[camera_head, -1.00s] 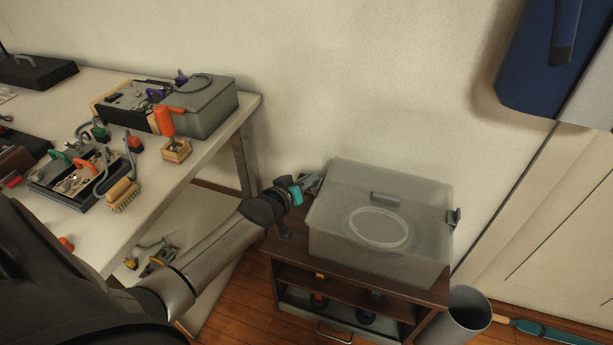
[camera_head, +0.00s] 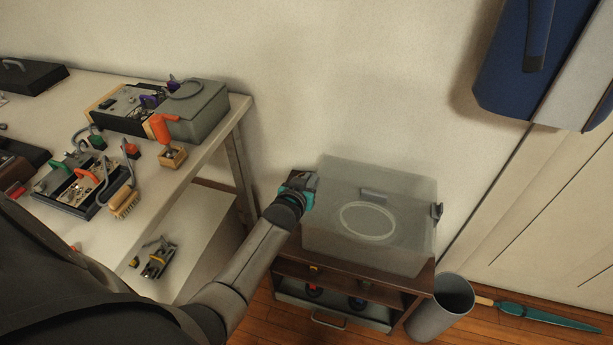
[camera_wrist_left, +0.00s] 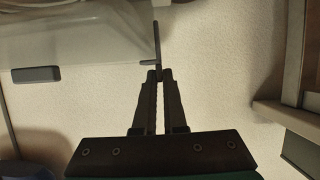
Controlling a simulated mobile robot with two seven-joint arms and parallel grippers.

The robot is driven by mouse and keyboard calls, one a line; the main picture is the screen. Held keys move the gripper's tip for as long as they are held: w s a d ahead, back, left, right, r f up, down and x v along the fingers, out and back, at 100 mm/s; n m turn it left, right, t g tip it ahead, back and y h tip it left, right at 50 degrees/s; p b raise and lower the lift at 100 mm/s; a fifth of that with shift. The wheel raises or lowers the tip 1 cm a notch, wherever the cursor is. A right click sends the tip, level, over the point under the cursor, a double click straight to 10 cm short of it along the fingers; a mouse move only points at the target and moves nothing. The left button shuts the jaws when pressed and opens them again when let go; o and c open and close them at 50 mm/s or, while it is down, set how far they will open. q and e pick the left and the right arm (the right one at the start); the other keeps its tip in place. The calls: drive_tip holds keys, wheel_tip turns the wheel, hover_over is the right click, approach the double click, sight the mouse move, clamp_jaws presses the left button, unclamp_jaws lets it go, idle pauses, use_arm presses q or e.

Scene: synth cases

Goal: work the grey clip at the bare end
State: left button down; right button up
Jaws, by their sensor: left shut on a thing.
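A translucent grey box (camera_head: 400,245) with a pale oval ring on its top stands on a small brown cabinet. A dark clip (camera_head: 437,211) shows at its right end. My left gripper (camera_head: 306,181) is at the box's left end. In the left wrist view its two fingers (camera_wrist_left: 158,76) are close together, shut on the grey clip (camera_wrist_left: 156,45), a thin dark piece beside the box's end (camera_wrist_left: 95,40). The head view does not show this clip clearly, as the gripper covers it. My right gripper is not in view.
The brown cabinet (camera_head: 383,287) has open shelves with small items. A grey bin (camera_head: 437,312) and a teal umbrella (camera_head: 540,317) are on the right. A white workbench (camera_head: 212,150) with tool trays and a grey case stands left. A blue item (camera_head: 515,60) hangs upper right.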

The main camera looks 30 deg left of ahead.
use_arm(q)
drive_tip(key=shift+d, duration=0.15)
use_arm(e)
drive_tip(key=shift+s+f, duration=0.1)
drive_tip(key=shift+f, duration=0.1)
use_arm(q)
drive_tip(key=c, duration=1)
unclamp_jaws()
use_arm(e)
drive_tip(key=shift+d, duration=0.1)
use_arm(q)
drive_tip(key=shift+s, duration=0.15)
drive_tip(key=shift+p+v, duration=3.75)
drive_tip(key=shift+v, duration=3.7)
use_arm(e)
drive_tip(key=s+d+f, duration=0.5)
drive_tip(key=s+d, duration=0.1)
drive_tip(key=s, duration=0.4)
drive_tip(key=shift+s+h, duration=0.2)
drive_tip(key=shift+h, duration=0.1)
